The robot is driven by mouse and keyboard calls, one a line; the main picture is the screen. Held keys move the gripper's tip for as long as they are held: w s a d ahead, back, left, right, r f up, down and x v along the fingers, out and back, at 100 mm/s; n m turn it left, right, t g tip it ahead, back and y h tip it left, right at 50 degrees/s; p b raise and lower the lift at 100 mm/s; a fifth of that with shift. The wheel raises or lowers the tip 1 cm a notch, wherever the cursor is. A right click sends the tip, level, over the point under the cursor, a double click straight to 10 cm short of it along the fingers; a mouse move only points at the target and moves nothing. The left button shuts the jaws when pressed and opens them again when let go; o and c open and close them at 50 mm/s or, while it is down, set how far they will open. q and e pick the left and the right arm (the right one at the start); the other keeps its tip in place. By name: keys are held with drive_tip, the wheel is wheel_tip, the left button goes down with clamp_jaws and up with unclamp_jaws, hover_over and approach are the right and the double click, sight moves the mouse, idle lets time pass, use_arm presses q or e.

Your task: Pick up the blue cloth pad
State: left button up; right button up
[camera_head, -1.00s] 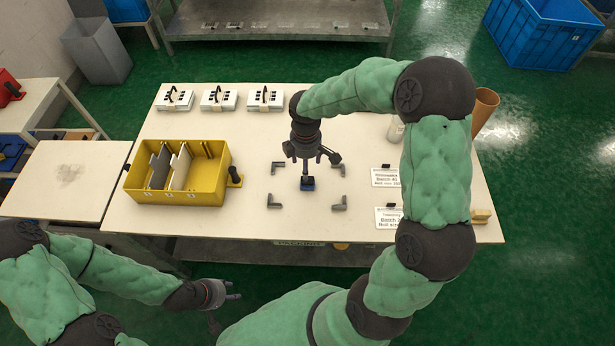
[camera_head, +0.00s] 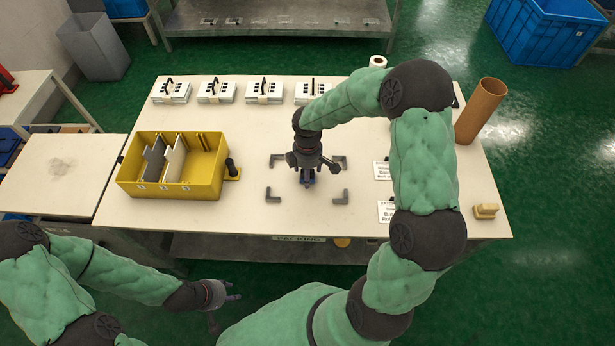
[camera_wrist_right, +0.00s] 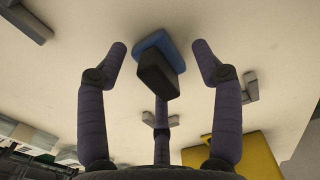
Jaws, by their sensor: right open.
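The blue cloth pad (camera_wrist_right: 155,41) with a black block-shaped grip (camera_wrist_right: 158,75) on it shows in the right wrist view, between the spread fingers of my right gripper (camera_wrist_right: 158,62). The fingers stand on both sides of it, with gaps visible. In the head view my right gripper (camera_head: 307,172) is low over the table and hides most of the pad; only a bit of blue shows beneath it. My left gripper (camera_head: 234,290) is empty, in front of the table's near edge, with its fingers apart.
Grey corner brackets (camera_head: 341,197) surround the pad on the white table (camera_head: 250,225). A yellow divided bin (camera_head: 209,185) stands to the left. Printed labels (camera_head: 386,211), a brown tube (camera_head: 481,111) and a tan block (camera_head: 485,211) are at the right.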

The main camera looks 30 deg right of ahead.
drive_tip(key=shift+r, duration=0.1)
drive_tip(key=shift+c, duration=0.3)
clamp_jaws()
drive_tip(key=shift+s, duration=0.1)
drive_tip(key=shift+r+p, duration=0.4)
drive_tip(key=shift+r, duration=0.05)
wheel_tip(320, 180, up, 2)
drive_tip(key=shift+r+p, duration=0.15)
drive_tip(key=shift+p, duration=0.55)
drive_tip(key=s+a+r+p, duration=0.5)
drive_tip(key=s+a+r, duration=0.4)
drive_tip(key=a, duration=0.1)
drive_tip(key=shift+s+r, duration=0.2)
drive_tip(key=shift+r, duration=0.2)
drive_tip(key=shift+a, duration=0.1)
